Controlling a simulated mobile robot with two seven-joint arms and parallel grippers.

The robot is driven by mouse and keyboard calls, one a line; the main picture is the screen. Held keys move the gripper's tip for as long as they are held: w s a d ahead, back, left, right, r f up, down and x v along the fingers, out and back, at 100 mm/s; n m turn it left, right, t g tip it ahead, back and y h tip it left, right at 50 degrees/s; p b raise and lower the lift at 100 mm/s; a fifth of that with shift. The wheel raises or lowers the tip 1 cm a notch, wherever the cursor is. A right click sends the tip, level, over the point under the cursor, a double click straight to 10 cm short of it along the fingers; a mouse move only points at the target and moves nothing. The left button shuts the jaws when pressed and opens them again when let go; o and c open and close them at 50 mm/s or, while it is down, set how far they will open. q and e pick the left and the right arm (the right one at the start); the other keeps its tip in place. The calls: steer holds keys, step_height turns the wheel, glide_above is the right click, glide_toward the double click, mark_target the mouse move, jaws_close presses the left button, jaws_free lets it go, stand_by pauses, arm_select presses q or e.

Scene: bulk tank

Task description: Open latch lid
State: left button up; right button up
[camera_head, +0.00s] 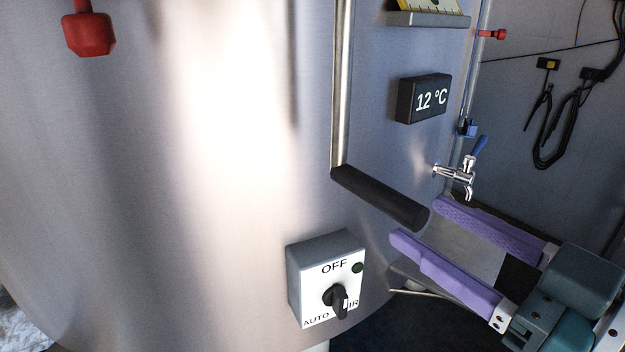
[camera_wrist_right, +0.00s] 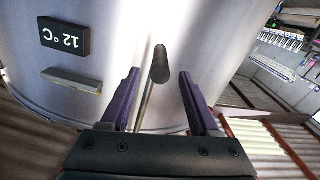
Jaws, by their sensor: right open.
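The lever is a long metal rod (camera_head: 343,90) running down the front of the steel tank, with a black cylindrical grip (camera_head: 380,196) sticking out from its lower end. In the right wrist view the black grip (camera_wrist_right: 160,64) points toward the camera. My right gripper (camera_head: 415,222) is open, its two purple fingers at the grip's outer end, one on each side. In the right wrist view the grip's end shows between the fingertips (camera_wrist_right: 159,74), nothing clamped. The lid itself is not in view. My left gripper is not in view.
A grey switch box (camera_head: 325,278) with a black knob is below the grip. A tap with a blue lever (camera_head: 460,175) is to its right. A 12 °C display (camera_head: 423,98) is above, with a small ledge (camera_head: 428,19) over it. A red knob (camera_head: 90,32) hangs upper left.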

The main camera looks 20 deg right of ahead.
mark_target(375, 192)
steer(key=x, duration=0.8)
steer(key=shift+w+a, duration=0.1)
jaws_close()
stand_by(1.2)
